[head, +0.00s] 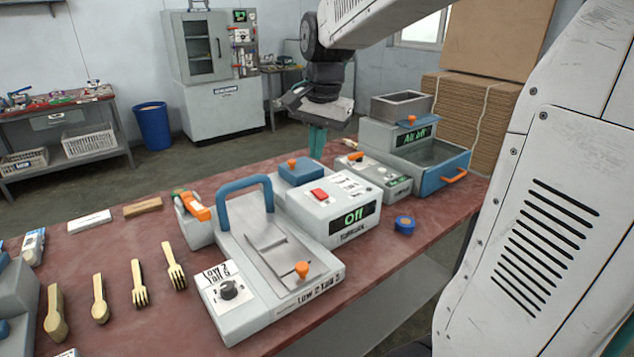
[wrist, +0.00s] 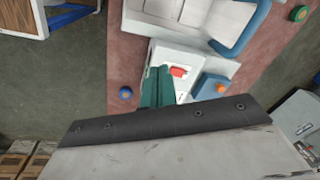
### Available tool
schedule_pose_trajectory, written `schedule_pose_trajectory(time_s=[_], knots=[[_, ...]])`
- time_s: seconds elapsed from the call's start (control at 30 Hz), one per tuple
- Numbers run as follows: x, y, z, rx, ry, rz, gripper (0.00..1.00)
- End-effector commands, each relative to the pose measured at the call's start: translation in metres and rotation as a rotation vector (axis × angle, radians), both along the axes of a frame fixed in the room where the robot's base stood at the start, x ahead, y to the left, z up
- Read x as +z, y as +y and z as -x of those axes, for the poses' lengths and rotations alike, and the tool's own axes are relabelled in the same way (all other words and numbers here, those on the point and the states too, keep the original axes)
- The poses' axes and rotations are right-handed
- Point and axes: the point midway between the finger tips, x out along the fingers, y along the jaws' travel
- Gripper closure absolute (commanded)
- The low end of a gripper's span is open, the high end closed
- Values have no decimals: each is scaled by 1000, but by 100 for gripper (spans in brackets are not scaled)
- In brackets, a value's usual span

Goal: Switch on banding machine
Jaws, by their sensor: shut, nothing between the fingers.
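A grey box machine (head: 352,229) with a display reading "Off" stands mid-table. It appears to be the banding machine, but I cannot read its front label surely. A red switch (head: 319,195) sits on its top, and it also shows in the wrist view (wrist: 179,71). A blue block (head: 302,171) with an orange knob is at its back. My gripper (head: 317,152) has teal fingers pointing down, shut and empty. In the head view it is behind the blue block. In the wrist view the fingertips (wrist: 160,70) appear just left of the red switch; their height above it is unclear.
A press with a blue handle (head: 244,186) stands left of the machine. An "Air off" machine (head: 408,136) with a blue drawer is at right. A blue tape roll (head: 404,224) lies near the front edge. Wooden cutlery (head: 139,284) lies at left.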

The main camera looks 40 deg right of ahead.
Motion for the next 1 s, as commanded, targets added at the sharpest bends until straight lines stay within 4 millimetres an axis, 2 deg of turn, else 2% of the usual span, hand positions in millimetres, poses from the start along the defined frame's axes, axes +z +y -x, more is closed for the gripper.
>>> schedule_pose_trajectory(time_s=[0.03,0.1,0.2,0.3,0.43,0.8,1.0], knots=[[-6,-19,-23,-94,3,-13,100],[-13,-40,-49,-217,0,-31,100],[-22,-66,-75,-355,-5,-51,100],[-29,-82,-91,-443,-10,-64,100],[-33,-91,-99,-493,-11,-72,100],[-35,-91,-100,-495,-11,-72,100],[-57,-91,-103,-494,-9,-72,100]])
